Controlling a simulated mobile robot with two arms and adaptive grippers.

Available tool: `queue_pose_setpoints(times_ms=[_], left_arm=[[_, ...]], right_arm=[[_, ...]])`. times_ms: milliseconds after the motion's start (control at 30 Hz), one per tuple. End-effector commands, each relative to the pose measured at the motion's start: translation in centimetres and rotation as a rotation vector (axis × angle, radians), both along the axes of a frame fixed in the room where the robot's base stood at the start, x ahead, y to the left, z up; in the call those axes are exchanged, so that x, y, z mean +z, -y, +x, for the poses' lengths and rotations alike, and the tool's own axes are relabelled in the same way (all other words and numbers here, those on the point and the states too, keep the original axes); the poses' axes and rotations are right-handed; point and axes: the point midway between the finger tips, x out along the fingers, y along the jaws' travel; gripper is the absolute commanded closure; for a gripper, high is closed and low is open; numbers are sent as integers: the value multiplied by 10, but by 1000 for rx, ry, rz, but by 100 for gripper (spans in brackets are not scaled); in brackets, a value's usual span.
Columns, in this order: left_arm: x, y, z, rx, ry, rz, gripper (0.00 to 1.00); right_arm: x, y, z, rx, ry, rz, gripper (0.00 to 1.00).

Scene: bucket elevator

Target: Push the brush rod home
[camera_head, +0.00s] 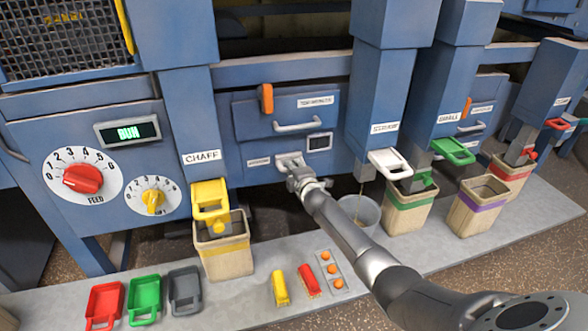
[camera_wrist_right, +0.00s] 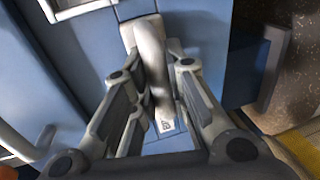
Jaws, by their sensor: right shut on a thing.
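The brush rod's pale grey handle (camera_head: 287,160) sits at the blue machine front, below a drawer (camera_head: 297,125) with a silver bar handle. My right gripper (camera_head: 297,177) is at this handle, its arm coming from the lower right. In the right wrist view the pale handle (camera_wrist_right: 148,50) runs between the two fingers of my right gripper (camera_wrist_right: 156,100), which is shut on it. The gripper hides part of the handle, and how far the rod sits in the machine cannot be told. My left gripper is not in view.
A chaff bin (camera_head: 224,256) with a yellow spout stands left of my arm. A grey bucket (camera_head: 360,212) stands close behind my forearm, with a green-banded bin (camera_head: 408,212) to its right.

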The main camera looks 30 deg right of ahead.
Motion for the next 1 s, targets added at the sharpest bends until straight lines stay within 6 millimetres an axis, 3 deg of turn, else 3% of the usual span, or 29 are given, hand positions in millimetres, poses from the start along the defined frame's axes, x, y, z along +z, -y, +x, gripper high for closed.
queue_pose_setpoints(times_ms=[33, 200, 633, 1000], left_arm=[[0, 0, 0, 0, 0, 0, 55], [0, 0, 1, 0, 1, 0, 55], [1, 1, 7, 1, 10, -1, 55], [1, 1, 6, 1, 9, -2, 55]], right_arm=[[7, 8, 1, -12, 8, -2, 83], [6, 6, 1, -9, 8, -3, 63], [4, 2, -3, -4, 5, -3, 63], [11, -7, -40, -3, 5, -3, 63]])
